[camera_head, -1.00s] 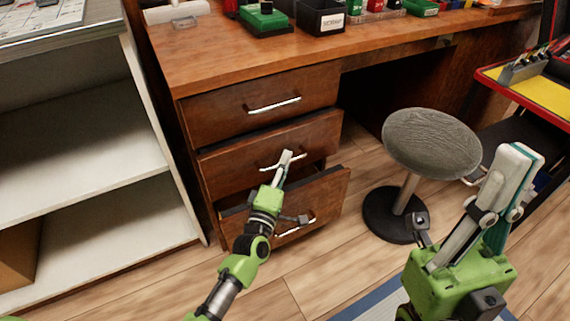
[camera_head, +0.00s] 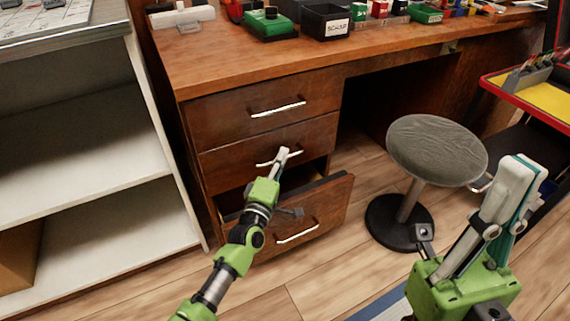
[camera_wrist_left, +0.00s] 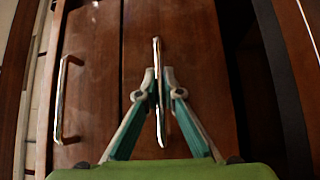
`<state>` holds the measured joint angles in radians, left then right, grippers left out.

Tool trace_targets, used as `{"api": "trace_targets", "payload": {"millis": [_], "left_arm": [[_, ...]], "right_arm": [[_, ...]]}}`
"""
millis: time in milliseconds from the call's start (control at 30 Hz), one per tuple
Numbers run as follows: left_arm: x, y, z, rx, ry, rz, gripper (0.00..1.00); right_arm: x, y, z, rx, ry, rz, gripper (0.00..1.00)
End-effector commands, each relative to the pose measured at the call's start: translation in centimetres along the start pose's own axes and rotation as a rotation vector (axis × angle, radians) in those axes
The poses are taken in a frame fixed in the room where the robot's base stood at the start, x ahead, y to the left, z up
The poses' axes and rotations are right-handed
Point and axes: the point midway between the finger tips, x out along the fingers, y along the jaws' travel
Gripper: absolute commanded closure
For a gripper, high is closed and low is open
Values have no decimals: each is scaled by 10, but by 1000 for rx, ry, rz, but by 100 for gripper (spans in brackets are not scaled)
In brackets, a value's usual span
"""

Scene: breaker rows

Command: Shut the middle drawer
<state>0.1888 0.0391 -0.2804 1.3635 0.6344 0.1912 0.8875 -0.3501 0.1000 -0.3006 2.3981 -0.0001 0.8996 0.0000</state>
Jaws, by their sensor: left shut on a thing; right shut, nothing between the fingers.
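The middle drawer (camera_head: 225,165) is the second of the brown wooden desk's drawers. Its front looks flush, or nearly so, with the top drawer's front. My left gripper (camera_head: 283,153) is shut on the middle drawer's silver handle (camera_head: 264,164). In the left wrist view the drawer front (camera_wrist_left: 205,75) fills the middle, and the handle (camera_wrist_left: 157,60) stands between the fingertips (camera_wrist_left: 158,78). My right gripper (camera_head: 525,170) is shut and empty, held up at the right, away from the drawers.
The top drawer (camera_head: 225,118) is shut. The bottom drawer (camera_head: 325,215) stands open below, near my left forearm. A grey round stool (camera_head: 436,150) is right of the drawers. White shelves (camera_head: 80,170) stand at the left. Boxes, including a black bin (camera_head: 325,22), are on the desktop (camera_head: 230,55).

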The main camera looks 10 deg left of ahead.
Motion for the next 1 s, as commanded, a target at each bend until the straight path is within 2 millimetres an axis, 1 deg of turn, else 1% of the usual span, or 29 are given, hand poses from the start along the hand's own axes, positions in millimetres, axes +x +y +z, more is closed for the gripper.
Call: {"api": "trace_targets", "payload": {"millis": [33, 100, 133, 167, 500, 600, 667, 767, 1000], "left_arm": [[1, 1, -4, 2, 6, 2, 100], [1, 1, -4, 2, 7, 2, 100], [1, 2, -5, 2, 7, 2, 90], [1, 2, -5, 2, 7, 3, 85], [1, 2, -4, 2, 7, 4, 85], [-3, 2, -4, 2, 6, 4, 85], [-8, 1, -3, 2, 6, 3, 85], [-24, 0, -3, 2, 5, 1, 85], [-74, 0, -2, 2, 4, -1, 85]], "right_arm": [[0, 0, 0, 0, 0, 0, 100], [0, 0, 0, 0, 0, 0, 100], [0, 0, 0, 0, 0, 0, 100], [1, 0, 0, 0, 1, 0, 100], [1, 0, -2, -1, 4, 0, 100], [2, 0, -2, -2, 5, 0, 100], [1, 0, -2, -2, 4, 0, 100], [1, 0, -2, -1, 4, 0, 100], [1, 0, -1, -1, 3, 0, 100]]}}
